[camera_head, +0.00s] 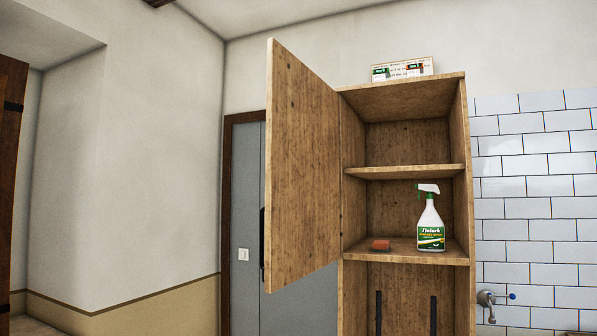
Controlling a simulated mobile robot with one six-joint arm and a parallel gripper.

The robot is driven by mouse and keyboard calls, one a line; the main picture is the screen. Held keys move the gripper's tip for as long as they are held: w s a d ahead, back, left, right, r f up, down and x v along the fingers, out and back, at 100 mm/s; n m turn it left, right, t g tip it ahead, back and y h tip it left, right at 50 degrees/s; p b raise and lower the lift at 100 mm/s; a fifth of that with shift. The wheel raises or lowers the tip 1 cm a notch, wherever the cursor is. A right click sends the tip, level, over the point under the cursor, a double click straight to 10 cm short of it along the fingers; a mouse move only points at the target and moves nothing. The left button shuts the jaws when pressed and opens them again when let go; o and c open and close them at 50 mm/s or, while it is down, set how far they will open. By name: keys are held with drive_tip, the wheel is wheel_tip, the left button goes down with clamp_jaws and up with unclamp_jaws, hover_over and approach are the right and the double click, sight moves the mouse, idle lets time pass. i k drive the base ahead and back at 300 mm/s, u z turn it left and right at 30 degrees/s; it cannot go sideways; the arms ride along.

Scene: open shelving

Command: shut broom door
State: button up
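A tall wooden cabinet (459,105) stands right of centre, with open shelves facing me. Its upper wooden door (300,165) is swung wide open to the left, with its free edge toward me. A dark handle (262,238) shows at the door's left edge. Inside, a white and green spray bottle (431,224) and a small reddish-brown block (380,245) stand on the middle shelf. The lower part of the cabinet is open in front, with two dark upright strips inside, and its bottom is cut off by the frame. My gripper is not in view.
A box with printed labels (402,69) lies on top of the cabinet. A grey door (246,185) in a brown frame is behind the open cabinet door. A tap (490,298) sticks out from the tiled wall at right. The space left of the door looks clear.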

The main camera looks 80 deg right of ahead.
sight(301, 208)
drive_tip(key=u, duration=0.05)
drive_tip(key=i, duration=1.05)
drive_tip(key=z, duration=4.35)
drive_tip(key=i, duration=0.1)
drive_tip(key=u, duration=3.7)
drive_tip(key=k, duration=0.15)
drive_tip(key=z, duration=2)
drive_tip(key=k, duration=0.2)
drive_tip(key=z, duration=0.85)
